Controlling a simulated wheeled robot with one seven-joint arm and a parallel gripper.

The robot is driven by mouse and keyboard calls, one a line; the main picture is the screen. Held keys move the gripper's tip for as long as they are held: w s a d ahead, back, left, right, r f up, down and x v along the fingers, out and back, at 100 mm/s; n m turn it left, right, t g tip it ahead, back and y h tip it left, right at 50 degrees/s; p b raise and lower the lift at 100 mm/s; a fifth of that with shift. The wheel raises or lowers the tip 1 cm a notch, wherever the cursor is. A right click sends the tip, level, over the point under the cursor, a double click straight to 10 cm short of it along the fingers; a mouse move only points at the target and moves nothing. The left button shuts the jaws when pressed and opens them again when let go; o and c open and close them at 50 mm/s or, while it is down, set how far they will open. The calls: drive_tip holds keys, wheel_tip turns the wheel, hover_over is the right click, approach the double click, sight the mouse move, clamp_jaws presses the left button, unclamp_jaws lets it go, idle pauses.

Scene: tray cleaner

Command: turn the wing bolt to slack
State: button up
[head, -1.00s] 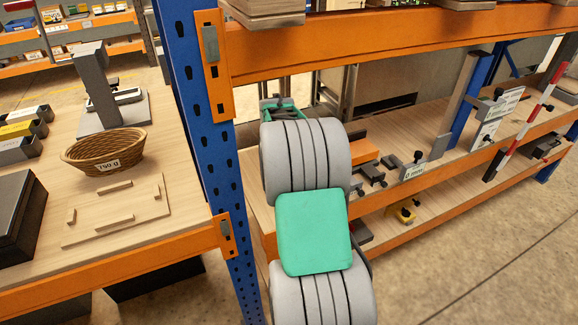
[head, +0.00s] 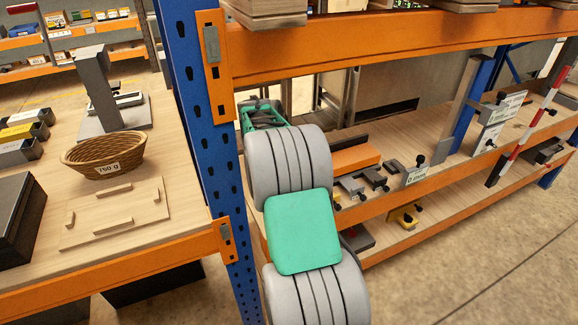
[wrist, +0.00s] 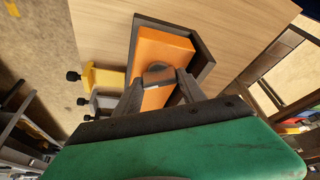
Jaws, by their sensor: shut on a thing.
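In the wrist view my gripper (wrist: 158,80) is shut with its two dark fingers on a small grey-brown piece (wrist: 157,70), which looks like the wing bolt's head; its wings cannot be made out. The piece is in front of an orange block (wrist: 165,45) that lies against a dark angled frame (wrist: 205,62). In the head view the orange block (head: 356,158) is on the shelf, right of my arm.
In the wrist view a yellow clamp (wrist: 108,78) and a grey clamp (wrist: 104,101) with black knobs are left of the fingers. In the head view a blue rack post (head: 195,120) and orange shelf beam (head: 400,42) are close to my arm. A basket (head: 103,155) stands on the left bench.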

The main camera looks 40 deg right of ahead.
drive_tip(key=o, duration=1.4)
drive_tip(key=shift+c, duration=0.2)
